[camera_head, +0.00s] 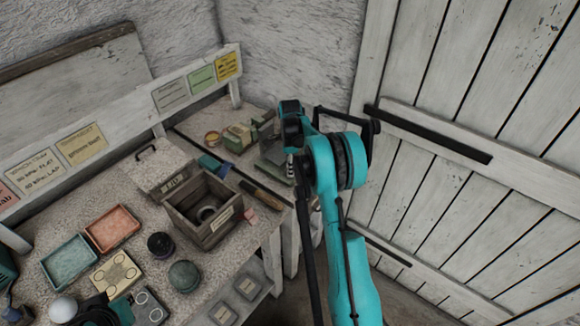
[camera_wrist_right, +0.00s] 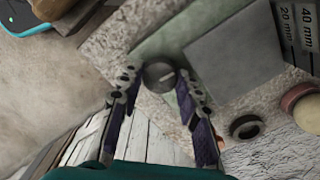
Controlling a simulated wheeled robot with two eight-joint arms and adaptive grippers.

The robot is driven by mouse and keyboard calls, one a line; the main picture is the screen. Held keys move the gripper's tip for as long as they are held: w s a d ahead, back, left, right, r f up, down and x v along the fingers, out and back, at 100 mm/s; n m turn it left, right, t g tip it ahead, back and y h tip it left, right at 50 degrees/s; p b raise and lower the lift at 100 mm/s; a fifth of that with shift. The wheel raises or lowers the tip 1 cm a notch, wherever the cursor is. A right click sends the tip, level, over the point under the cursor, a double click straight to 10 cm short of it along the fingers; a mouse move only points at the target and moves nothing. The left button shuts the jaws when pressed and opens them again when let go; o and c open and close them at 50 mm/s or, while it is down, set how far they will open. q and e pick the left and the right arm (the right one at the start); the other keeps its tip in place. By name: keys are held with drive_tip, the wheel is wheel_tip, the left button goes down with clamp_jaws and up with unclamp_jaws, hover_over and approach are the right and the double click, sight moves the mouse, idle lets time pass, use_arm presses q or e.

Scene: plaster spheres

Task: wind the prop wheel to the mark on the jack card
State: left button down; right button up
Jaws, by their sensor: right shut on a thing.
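The prop wheel (camera_wrist_right: 159,76), a small dark grey round piece with a pale slot-like mark on top, sits between the fingertips of my right gripper (camera_wrist_right: 157,88) in the right wrist view. The gripper is shut on it. A pale green surface and a flat grey plate (camera_wrist_right: 236,55) lie beside it. In the head view my right gripper (camera_head: 291,160) is at the far right end of the bench, largely hidden by my own arm. A card with "20 mm" and "40 mm" (camera_wrist_right: 296,22) shows at the upper right of the wrist view. Teal and black parts at the lower left leave my left gripper unclear.
The bench holds an open wooden box (camera_head: 228,219), a red tray (camera_head: 112,229), a teal tray (camera_head: 69,262), a dark round pot (camera_head: 184,276) and a white ball (camera_head: 63,309). A plank door (camera_head: 470,150) stands right of my arm.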

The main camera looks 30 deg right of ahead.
drive_tip(key=m, duration=1.4)
drive_tip(key=shift+m, duration=0.3)
idle(0.4)
drive_tip(key=o, duration=0.9)
wheel_tip(320, 180, up, 12)
drive_tip(key=shift+r, duration=0.1)
